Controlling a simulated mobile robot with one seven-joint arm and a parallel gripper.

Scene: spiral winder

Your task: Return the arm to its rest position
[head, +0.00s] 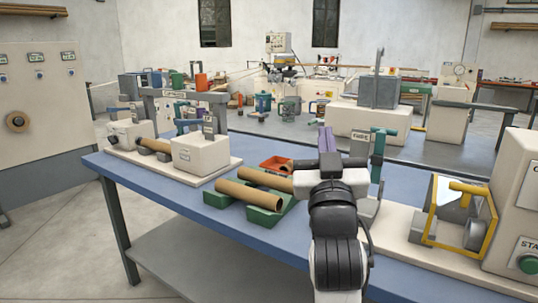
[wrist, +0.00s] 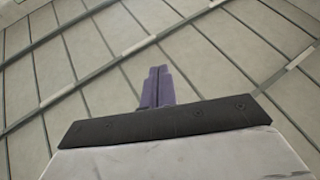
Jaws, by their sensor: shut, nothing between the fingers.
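My gripper (head: 327,139) shows in the head view above the blue table (head: 135,172), its purple fingers pointing up and away from me. In the wrist view the fingers (wrist: 157,87) lie together with nothing between them. The wrist view beyond them shows only large pale panels with dark seams and grey strips. My white and black arm hides part of the table and whatever is behind it.
Cardboard tubes (head: 249,195) lie on a green cradle (head: 272,219), left of my arm. A red tray (head: 277,163) is behind them. A cream machine (head: 200,155) stands at left, a yellow-framed guard (head: 428,240) at right. Bare floor (head: 60,245) lies at the left.

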